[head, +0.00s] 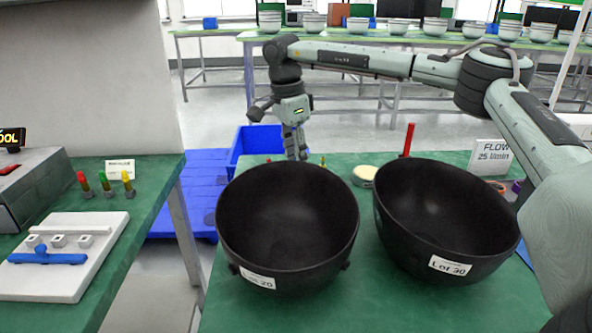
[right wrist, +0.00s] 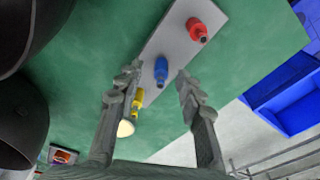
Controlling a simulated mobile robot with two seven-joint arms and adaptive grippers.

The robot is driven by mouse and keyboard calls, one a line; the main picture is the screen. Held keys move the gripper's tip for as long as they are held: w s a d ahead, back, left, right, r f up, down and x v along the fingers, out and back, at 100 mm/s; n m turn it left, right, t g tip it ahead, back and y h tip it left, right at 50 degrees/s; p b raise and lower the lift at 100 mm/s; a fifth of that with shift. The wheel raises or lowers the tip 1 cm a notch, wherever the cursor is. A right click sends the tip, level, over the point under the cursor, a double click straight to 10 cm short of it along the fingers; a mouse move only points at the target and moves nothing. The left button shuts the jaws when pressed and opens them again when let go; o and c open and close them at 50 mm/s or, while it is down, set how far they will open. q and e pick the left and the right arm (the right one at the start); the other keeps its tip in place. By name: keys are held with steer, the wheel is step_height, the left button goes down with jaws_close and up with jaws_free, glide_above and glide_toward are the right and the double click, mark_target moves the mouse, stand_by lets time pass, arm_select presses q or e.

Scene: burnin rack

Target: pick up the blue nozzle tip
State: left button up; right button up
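The blue nozzle tip (right wrist: 161,70) stands on a pale strip (right wrist: 172,52) on the green table, between a red tip (right wrist: 196,31) and a yellow tip (right wrist: 138,101). In the right wrist view it appears between the two fingers of my right gripper (right wrist: 159,80), which is open with nothing held. The fingers look apart from the tip. In the head view my right gripper (head: 296,150) points down behind the left black bowl (head: 287,225). I cannot make out the blue tip there. My left gripper is not in view.
A second black bowl (head: 445,225) stands to the right, with a red upright piece (head: 408,140) behind it. A blue bin (head: 255,142) is beyond the table edge. The left table holds a white fixture (head: 65,255) and several small coloured pieces.

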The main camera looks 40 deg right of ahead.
steer(key=c, duration=0.8)
steer(key=shift+c, duration=0.2)
